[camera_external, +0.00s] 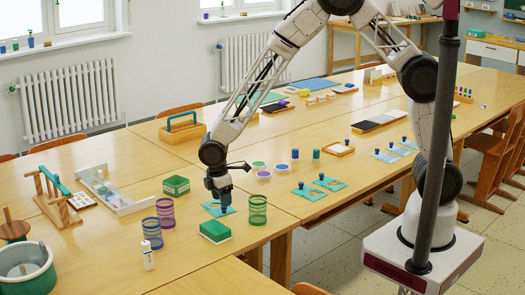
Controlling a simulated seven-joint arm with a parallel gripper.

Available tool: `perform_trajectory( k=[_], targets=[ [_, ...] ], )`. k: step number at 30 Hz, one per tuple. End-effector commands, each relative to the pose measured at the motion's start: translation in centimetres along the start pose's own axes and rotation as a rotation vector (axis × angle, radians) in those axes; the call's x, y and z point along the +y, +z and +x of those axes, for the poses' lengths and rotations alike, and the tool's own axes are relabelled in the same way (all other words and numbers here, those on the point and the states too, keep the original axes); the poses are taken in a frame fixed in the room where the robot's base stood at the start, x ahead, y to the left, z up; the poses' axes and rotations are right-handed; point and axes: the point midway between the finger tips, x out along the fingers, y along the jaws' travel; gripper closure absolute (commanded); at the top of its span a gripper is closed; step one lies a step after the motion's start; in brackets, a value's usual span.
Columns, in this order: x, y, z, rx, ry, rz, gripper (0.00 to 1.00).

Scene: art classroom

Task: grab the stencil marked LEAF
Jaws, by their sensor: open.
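Several teal stencil cards with dark blue knobs lie on the wooden table. One stencil (209,206) lies flat directly under my gripper. Two more, a front stencil (309,194) and one beside it (330,183), lie to the right. Further right are three smaller-looking ones, including a stencil (385,157). No marking is legible, so I cannot tell which is LEAF. My gripper (223,204) points down, low over the first stencil, and is open. Its fingers hide that stencil's middle and knob; I cannot tell whether they touch it.
A green wire cup (257,210) stands close right of my gripper, with a green block (215,232) in front. A purple cup (165,213), a blue cup (152,233) and a green box (176,186) stand left. Paint discs (264,174) lie behind.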

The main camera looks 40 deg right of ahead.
Motion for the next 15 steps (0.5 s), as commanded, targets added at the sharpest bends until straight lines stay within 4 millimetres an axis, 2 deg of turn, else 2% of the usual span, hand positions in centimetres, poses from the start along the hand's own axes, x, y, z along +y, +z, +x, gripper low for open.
perform_trajectory(
  k=[9, 15],
  targets=[
    [0.0, 0.1, 3.3, -0.001, -0.001, 0.000, 0.47],
    [0.0, 0.1, 3.7, 0.000, 0.000, 0.000, 0.47]
  ],
)
